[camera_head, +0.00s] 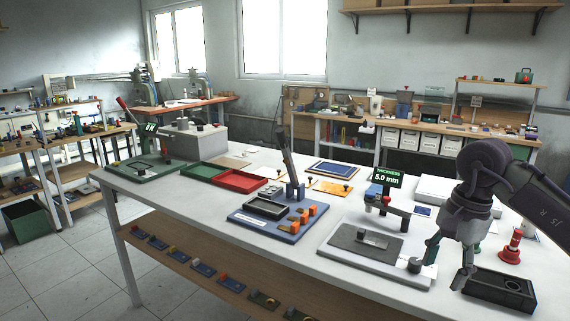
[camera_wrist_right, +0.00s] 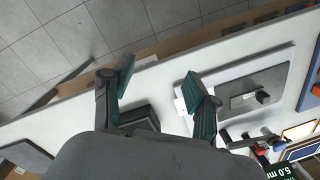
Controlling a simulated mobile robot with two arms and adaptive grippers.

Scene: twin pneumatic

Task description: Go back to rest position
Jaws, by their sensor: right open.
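My right gripper (camera_head: 448,262) hangs at the right of the white table, in front of the thickness gauge and above the black tray. It is open, with nothing seen between its fingers. In the right wrist view the two green-padded fingers of the right gripper (camera_wrist_right: 158,92) are spread apart over the table's front edge. My left gripper is not in view.
The white table (camera_head: 320,254) carries a thickness gauge on a pale base (camera_head: 340,252) reading 5.0 mm, a black tray (camera_head: 490,290), a red cone-like piece (camera_head: 511,247), a blue fixture (camera_head: 262,222), and red (camera_head: 237,181) and green trays. Bare tabletop lies left of the blue fixture.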

